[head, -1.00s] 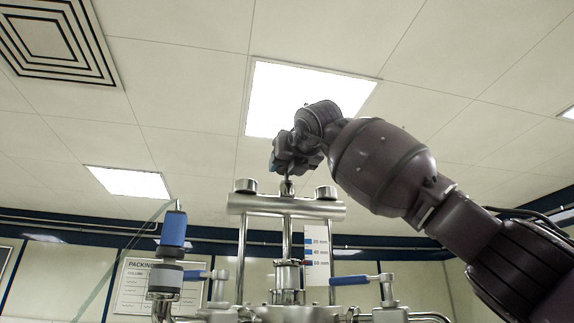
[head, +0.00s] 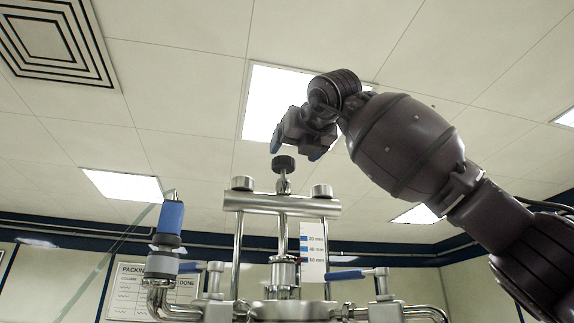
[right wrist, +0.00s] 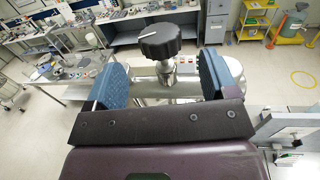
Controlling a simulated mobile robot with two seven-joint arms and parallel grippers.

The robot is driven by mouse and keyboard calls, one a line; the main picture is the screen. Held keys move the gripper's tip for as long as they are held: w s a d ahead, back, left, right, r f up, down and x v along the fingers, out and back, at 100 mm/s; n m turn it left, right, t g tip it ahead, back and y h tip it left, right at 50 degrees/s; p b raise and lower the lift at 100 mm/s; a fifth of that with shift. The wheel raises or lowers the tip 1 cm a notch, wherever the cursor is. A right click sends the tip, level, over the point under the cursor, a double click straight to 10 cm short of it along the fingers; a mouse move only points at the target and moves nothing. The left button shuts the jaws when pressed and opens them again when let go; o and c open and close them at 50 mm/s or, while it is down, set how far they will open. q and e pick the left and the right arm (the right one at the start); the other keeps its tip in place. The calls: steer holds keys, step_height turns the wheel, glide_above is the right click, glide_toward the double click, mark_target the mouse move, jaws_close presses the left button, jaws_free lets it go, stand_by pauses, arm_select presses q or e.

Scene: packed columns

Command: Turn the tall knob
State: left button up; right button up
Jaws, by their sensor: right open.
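The tall knob (head: 283,164) is a dark, ridged knob on a metal stem above the crossbar (head: 282,204) of the steel column frame. In the right wrist view the knob (right wrist: 160,42) shows a white pointer line, and it lies beyond and between the spread blue finger pads. My right gripper (head: 297,150) is open and empty, above and to the right of the knob in the head view, with blue fingertips pointing down. In the right wrist view the gripper (right wrist: 163,80) appears apart from the knob. My left gripper is not in view.
Blue-handled valves (head: 345,275) and a blue-capped fitting (head: 170,218) flank the column lower down. A marked scale card (head: 313,252) stands behind. Air above the crossbar's left side is clear.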

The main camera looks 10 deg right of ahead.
steer(key=shift+s+d, duration=0.15)
steer(key=shift+s, duration=0.85)
steer(key=shift+s+d, duration=0.1)
steer(key=shift+s, duration=0.85)
